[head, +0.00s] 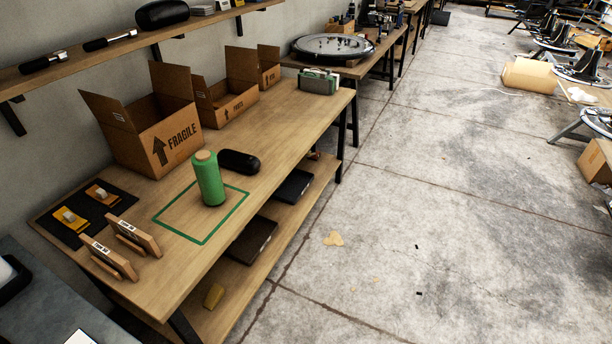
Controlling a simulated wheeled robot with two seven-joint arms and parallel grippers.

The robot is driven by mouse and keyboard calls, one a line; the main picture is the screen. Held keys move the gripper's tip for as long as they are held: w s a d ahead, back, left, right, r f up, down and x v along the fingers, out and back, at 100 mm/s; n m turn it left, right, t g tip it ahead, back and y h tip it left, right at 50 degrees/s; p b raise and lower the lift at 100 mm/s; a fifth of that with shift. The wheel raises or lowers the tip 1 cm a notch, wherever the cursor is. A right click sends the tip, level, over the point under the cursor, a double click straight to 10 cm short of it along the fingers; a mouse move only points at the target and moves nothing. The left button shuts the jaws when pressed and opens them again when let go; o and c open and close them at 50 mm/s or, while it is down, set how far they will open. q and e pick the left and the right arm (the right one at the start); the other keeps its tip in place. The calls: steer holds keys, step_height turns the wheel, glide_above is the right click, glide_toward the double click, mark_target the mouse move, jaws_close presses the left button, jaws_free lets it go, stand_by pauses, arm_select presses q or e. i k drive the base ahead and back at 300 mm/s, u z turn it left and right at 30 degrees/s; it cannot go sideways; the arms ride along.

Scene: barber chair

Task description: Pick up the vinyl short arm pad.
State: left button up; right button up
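A short black pad with rounded ends (238,161) lies on the wooden workbench, just behind a green spool. It looks like the vinyl short arm pad, but its material cannot be told from here. A larger black rounded pad (162,13) lies on the wall shelf at the top left. Two slimmer black pieces with pale metal ends (108,40) also lie on that shelf. Neither of my grippers is in view.
The green spool (209,178) stands upright inside a green outlined square on the workbench (262,142). Open cardboard boxes (160,136) stand along the wall. Wooden holders (120,249) stand at the near end. Dark trays (252,240) lie on the lower shelf.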

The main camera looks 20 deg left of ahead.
mark_target(240, 162)
steer(key=u, duration=0.45)
steer(key=k, duration=0.15)
steer(key=z, duration=0.45)
steer(key=i, duration=1.6)
steer(key=u, duration=1.95)
steer(key=i, duration=0.6)
steer(key=u, duration=0.55)
